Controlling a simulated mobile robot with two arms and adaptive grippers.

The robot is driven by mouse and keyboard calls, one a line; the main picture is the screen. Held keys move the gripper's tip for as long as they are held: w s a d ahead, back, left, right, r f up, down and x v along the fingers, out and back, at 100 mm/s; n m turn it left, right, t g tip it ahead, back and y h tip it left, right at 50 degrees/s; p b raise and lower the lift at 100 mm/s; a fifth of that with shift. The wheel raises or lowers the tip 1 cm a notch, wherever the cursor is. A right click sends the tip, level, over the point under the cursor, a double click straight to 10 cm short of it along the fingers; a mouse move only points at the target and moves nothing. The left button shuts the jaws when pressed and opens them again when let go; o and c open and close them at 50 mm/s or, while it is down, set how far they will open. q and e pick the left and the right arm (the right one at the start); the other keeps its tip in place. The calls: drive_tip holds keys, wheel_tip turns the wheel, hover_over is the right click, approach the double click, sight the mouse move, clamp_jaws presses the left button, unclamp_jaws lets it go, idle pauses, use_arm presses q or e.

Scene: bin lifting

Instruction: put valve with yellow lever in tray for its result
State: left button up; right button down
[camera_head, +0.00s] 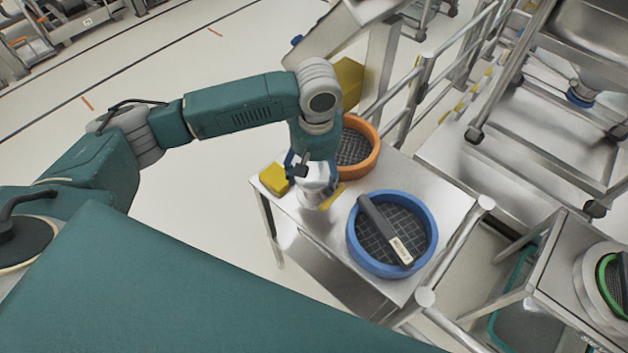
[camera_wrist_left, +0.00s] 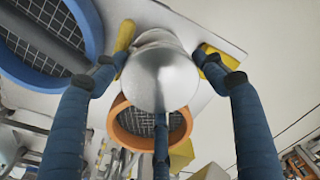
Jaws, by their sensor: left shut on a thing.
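My left gripper (camera_head: 314,178) is over the steel table, its blue fingers closed around a silver metal valve (camera_head: 312,196). In the left wrist view the valve (camera_wrist_left: 160,75) sits between the fingers. A yellow lever (camera_head: 333,195) shows at its right; I take the yellow piece on the left in the wrist view (camera_wrist_left: 125,36) as the same lever. I cannot tell whether the valve touches the table. A round orange tray (camera_head: 376,143) with a mesh floor stands behind it. A round blue tray (camera_head: 353,243) stands to the right. My right gripper is out of view.
A dark handheld device (camera_head: 385,230) lies across the blue tray. A yellow block (camera_head: 275,179) sits at the table's left edge. A metal railing (camera_head: 455,250) runs along the table's right side. A bare strip of table (camera_head: 325,240) lies in front of the valve.

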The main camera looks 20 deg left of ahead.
use_arm(q)
drive_tip(key=shift+f, duration=1.8)
drive_tip(key=o, duration=2)
drive_tip(key=shift+s, duration=0.1)
drive_tip(key=shift+c, duration=0.2)
